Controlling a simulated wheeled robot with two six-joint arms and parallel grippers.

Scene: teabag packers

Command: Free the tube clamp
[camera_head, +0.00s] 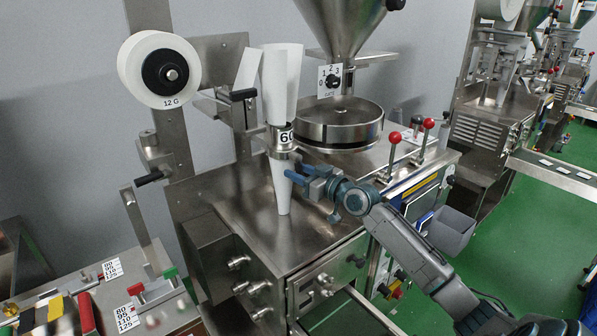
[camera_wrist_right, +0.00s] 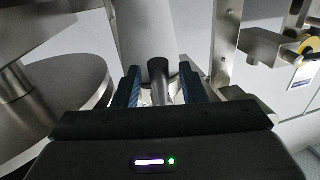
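The tube clamp is a metal collar (camera_head: 282,150) around the forming tube, just below a "60" label. A white paper tube (camera_head: 281,80) stands above it and a white cone (camera_head: 282,190) hangs below. My right gripper (camera_head: 297,174) reaches in from the right, at the lower right side of the collar. In the right wrist view a short dark handle (camera_wrist_right: 158,78) stands between its two blue fingers (camera_wrist_right: 158,90). Gaps show on both sides, so the gripper looks open around the handle. In the head view the handle is hidden at the gripper. My left gripper is not in view.
A film reel marked "12 G" (camera_head: 160,72) hangs at the left. A round metal turntable (camera_head: 338,125) stands behind the tube under a hopper (camera_head: 340,22). Two red-knobbed levers (camera_head: 393,150) rise at the right of the steel top. The front steel top (camera_head: 325,232) is clear.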

